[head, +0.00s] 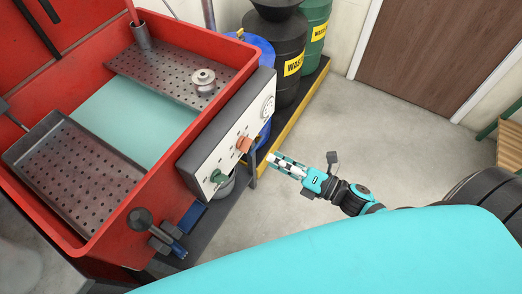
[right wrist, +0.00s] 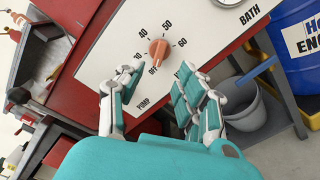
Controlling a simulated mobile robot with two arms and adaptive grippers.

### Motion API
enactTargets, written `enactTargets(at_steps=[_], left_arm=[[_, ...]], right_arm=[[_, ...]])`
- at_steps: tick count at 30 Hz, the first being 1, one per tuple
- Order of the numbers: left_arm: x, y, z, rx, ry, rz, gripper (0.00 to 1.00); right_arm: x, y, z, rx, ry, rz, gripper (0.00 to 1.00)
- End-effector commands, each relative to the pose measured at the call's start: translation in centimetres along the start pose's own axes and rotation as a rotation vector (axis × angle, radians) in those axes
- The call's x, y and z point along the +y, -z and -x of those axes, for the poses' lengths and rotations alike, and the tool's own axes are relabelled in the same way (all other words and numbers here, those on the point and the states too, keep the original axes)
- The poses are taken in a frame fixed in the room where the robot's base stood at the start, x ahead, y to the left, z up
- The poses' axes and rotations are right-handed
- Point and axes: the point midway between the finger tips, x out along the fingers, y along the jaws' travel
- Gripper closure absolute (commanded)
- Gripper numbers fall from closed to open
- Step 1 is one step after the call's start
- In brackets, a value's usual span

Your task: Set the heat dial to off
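The heat dial is an orange knob on the white control panel, in the head view (head: 244,144) and near the top middle of the right wrist view (right wrist: 158,49). Marks including 40, 50, 60 and OFF surround it; OFF is just below it in the wrist view. I cannot tell surely which mark its pointer meets. My right gripper (head: 274,159) is close in front of the panel, beside the dial. In the right wrist view (right wrist: 156,84) its fingers are apart and empty, short of the dial. The HEAT label is partly hidden by a finger. My left gripper is not in view.
A green knob (head: 217,176) is lower on the panel, and a round BATH gauge (head: 268,106) is higher up. The red wash basin (head: 245,56) stands behind the panel. A grey bucket (right wrist: 243,108) is below. Waste drums (head: 277,50) stand at the back; the floor at right is clear.

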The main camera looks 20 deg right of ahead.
Motion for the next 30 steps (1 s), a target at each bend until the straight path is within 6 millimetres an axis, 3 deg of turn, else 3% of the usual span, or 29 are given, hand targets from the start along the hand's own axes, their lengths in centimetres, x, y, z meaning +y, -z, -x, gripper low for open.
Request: enactTargets(at_steps=[3, 9, 26, 30], left_arm=[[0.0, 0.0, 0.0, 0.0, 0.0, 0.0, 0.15], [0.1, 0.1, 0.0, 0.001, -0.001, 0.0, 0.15], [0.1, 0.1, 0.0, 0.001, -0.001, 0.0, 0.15], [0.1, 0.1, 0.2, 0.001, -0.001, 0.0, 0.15]], right_arm=[[-0.1, 0.1, 2.3, 0.0, 0.003, -0.001, 0.63], [0.0, 0.0, 4.2, 0.0, 0.0, -0.001, 0.63], [0.0, 0.0, 4.4, 0.0, 0.0, 0.0, 0.63], [-1.8, 0.0, 4.6, -0.027, 0.044, -0.066, 0.63]])
